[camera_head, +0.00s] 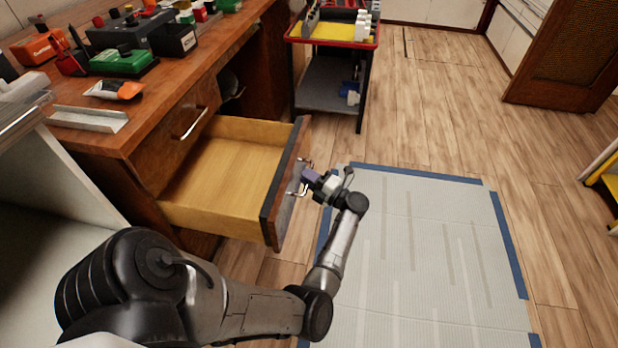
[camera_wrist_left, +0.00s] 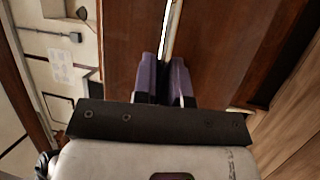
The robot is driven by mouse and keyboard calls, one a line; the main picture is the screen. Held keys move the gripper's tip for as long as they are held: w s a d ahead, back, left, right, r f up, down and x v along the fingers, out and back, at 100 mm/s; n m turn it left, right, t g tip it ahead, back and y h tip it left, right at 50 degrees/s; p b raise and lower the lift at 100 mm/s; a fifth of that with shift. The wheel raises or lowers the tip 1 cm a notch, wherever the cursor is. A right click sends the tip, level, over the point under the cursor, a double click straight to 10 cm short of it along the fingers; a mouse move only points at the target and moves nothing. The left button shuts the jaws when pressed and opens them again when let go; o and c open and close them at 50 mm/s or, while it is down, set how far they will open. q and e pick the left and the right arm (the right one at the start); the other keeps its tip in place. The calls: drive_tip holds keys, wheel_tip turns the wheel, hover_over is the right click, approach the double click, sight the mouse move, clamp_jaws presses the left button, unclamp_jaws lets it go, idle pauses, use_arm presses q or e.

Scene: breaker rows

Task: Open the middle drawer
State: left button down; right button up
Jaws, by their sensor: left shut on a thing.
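The middle drawer (camera_head: 226,172) of the wooden desk is pulled well out, and its pale wooden inside is empty. Its dark brown front (camera_head: 285,185) faces right. My left gripper (camera_head: 306,180) is at the outer side of that front, shut on the metal drawer handle (camera_head: 299,178). In the left wrist view the two purple fingers (camera_wrist_left: 166,80) stand on either side of the bright handle bar (camera_wrist_left: 171,30), against the brown drawer front (camera_wrist_left: 215,50). My right gripper is not in view.
A closed drawer with a handle (camera_head: 193,124) sits above the open one. The desktop (camera_head: 165,95) holds tools and boxes. A red-rimmed cart (camera_head: 333,42) stands behind. A grey mat with blue edges (camera_head: 430,250) lies on the floor at right, with free room around.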

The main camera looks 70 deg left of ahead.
use_arm(q)
drive_tip(key=c, duration=1.2)
unclamp_jaws()
drive_tip(key=shift+d, duration=0.1)
drive_tip(key=v, duration=1.3)
drive_tip(key=shift+w+d, duration=0.15)
drive_tip(key=shift+d, duration=0.1)
